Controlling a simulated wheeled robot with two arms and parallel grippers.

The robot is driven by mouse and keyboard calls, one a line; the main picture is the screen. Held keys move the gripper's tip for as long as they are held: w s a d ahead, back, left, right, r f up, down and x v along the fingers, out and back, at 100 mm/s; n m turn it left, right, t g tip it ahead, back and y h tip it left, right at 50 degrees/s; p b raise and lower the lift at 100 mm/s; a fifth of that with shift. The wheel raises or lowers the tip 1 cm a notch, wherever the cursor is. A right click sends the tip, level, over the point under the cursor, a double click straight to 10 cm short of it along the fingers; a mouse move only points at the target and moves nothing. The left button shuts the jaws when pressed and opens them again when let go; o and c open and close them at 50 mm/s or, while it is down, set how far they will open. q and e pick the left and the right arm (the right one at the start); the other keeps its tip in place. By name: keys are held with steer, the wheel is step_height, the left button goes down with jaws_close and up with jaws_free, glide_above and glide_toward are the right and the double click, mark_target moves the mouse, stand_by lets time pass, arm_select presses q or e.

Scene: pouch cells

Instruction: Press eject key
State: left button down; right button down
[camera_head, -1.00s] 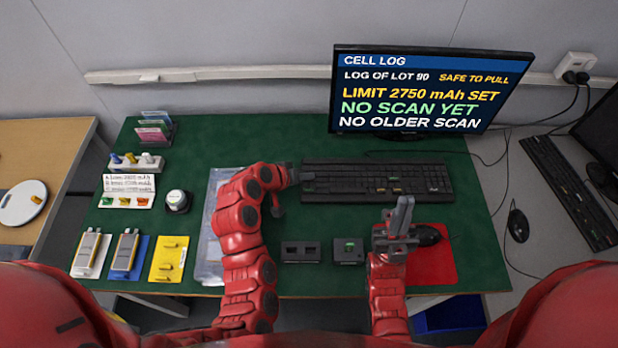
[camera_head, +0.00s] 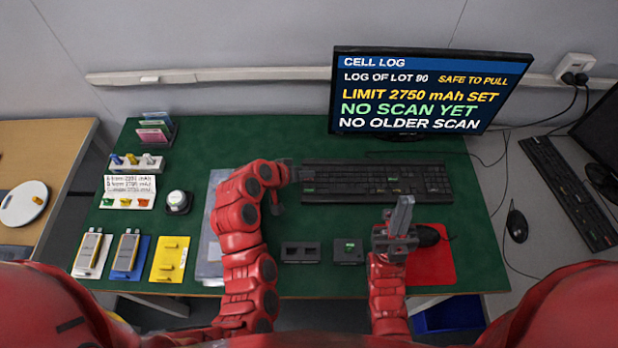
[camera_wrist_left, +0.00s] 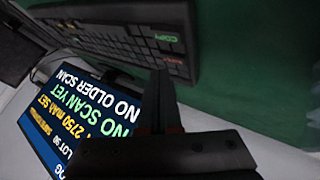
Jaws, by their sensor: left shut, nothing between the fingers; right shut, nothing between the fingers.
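The black keyboard (camera_head: 376,184) lies on the green mat below the monitor, with a few small coloured labels on its keys. A key labelled COPY in green (camera_wrist_left: 166,38) shows in the left wrist view; I cannot read any key as eject. My left gripper (camera_head: 298,173) is shut and empty at the keyboard's left end, covering part of it. In the left wrist view its fingers (camera_wrist_left: 160,85) are together beside the keyboard (camera_wrist_left: 105,38); contact with a key cannot be told. My right gripper (camera_head: 403,212) is shut and empty, in front of the keyboard's right part.
The monitor (camera_head: 430,90) reads "NO SCAN YET" and "SAFE TO PULL". Two dark blocks (camera_head: 300,252) (camera_head: 347,252) sit between my arms. Pouch cells (camera_head: 91,250) lie at the left.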

arm_select(q)
steer(key=shift+r+p, duration=1.1)
steer(key=shift+r, duration=1.5)
steer(key=shift+f, duration=0.1)
